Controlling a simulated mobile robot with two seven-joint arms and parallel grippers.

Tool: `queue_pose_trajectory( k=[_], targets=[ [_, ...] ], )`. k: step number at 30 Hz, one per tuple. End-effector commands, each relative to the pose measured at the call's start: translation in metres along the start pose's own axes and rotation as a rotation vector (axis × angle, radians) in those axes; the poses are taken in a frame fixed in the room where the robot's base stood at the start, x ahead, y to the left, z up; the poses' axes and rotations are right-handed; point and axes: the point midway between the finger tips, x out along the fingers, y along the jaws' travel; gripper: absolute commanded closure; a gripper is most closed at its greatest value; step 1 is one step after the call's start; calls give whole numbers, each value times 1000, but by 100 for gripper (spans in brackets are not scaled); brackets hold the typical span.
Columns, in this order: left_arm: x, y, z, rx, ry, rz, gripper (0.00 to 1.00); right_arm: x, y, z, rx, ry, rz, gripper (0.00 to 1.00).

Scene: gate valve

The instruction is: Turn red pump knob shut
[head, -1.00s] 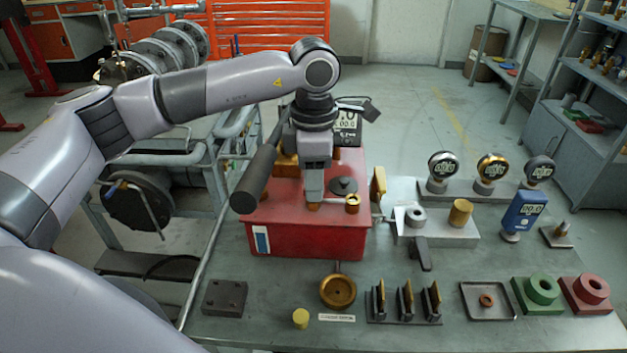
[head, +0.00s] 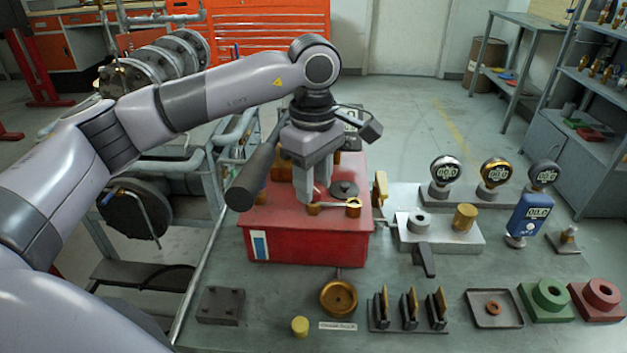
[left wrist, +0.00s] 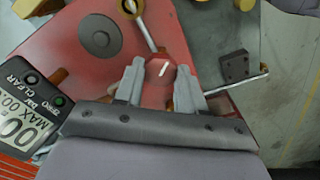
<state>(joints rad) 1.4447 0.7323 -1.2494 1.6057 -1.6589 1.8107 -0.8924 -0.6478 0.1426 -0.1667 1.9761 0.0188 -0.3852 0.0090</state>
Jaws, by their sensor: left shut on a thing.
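The red pump (head: 305,240) is a red box on the grey bench. Its red knob (left wrist: 160,70), with a white mark on top, shows in the left wrist view between the two grey fingers. My left gripper (head: 313,200) points down over the top of the pump and is shut on the red knob. In the head view the fingers mostly hide the knob. A metal rod with a brass ring end (left wrist: 130,8) lies close to the knob. My right gripper is in neither view.
A dark round cap (left wrist: 100,37) sits on the pump top, and a digital display (left wrist: 22,115) stands beside it. A metal block with a dark lever (head: 425,260), gauges (head: 447,172) and a brass wheel (head: 338,296) stand on the bench around the pump.

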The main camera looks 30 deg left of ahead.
Motion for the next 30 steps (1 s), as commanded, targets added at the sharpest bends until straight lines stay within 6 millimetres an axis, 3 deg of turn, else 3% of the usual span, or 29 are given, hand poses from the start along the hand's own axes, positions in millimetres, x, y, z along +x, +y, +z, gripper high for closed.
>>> queue_pose_trajectory(
  k=[17,18,19,30],
  targets=[
    [-2,1,0,28,-2,4,91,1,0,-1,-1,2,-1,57],
    [-2,1,0,28,-2,4,48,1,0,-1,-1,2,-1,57],
    [-2,1,0,28,-2,4,38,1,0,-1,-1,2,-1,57],
    [-5,1,0,27,-1,3,35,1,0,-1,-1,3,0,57]
  ],
)
